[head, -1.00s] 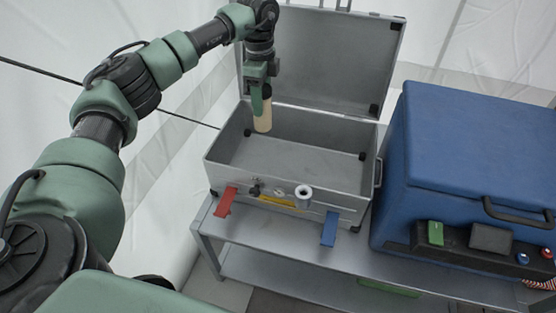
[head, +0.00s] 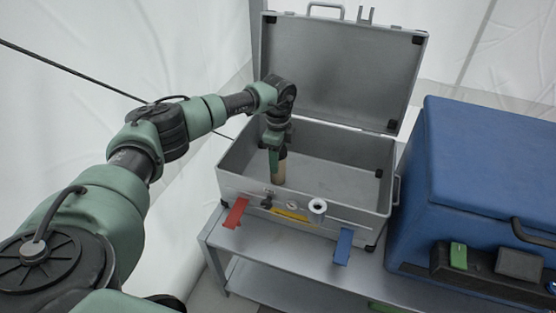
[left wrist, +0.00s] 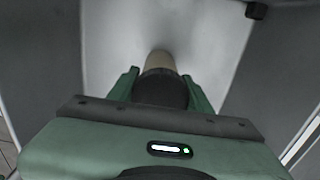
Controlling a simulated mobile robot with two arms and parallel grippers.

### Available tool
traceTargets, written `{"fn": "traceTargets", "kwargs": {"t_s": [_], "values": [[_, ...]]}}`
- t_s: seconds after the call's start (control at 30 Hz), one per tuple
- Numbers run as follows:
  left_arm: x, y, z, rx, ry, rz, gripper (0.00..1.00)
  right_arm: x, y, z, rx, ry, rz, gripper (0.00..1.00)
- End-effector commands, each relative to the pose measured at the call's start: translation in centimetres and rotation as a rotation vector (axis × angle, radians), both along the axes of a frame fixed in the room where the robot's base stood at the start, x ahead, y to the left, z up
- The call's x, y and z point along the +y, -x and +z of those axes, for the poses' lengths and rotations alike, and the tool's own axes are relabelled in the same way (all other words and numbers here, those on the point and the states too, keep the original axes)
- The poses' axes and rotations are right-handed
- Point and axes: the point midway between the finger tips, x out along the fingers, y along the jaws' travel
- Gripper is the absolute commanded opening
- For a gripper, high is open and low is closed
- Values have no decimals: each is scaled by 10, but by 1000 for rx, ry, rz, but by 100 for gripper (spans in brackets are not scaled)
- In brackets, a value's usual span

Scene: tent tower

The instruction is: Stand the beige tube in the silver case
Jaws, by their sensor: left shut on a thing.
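The silver case (head: 238,184) stands open on a grey table, its lid (head: 345,70) tilted up at the back. My left gripper (head: 276,152) points down inside the case, toward its left part, and is shut on the beige tube (head: 279,171). The tube hangs upright below the fingers; whether its lower end touches the case floor, I cannot tell. In the left wrist view, the tube (left wrist: 160,60) shows beyond a dark cylindrical part between the green fingers, with the case's grey floor and walls around it. My right gripper is not in view.
A red latch (head: 235,213), a blue latch (head: 343,247) and a white ring-shaped port (head: 317,207) stick out at the case's front. A large blue box (head: 480,160) stands close on the right. The case floor (head: 335,178) right of the tube is bare.

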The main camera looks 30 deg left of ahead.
Motion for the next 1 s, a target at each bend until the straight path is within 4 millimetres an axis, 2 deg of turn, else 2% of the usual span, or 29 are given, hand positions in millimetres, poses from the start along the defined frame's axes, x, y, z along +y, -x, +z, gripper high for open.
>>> {"fn": "traceTargets", "kwargs": {"t_s": [0.07, 0.33, 0.37, 0.43, 0.8, 0.87, 1.0], "values": [[0, -1, -1, -2, 1, 0, 0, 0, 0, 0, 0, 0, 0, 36], [0, -1, -3, -2, 0, 1, 0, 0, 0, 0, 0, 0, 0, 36], [0, 0, -3, -2, 0, 1, 52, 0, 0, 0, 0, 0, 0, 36], [0, -1, -3, -2, 1, 0, 71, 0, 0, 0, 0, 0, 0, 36], [0, -1, 1, -3, 0, 0, 71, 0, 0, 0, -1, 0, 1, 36], [0, -1, 7, -3, 1, 0, 71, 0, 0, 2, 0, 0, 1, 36], [0, -1, 32, -5, 1, 0, 71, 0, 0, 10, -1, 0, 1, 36]]}}
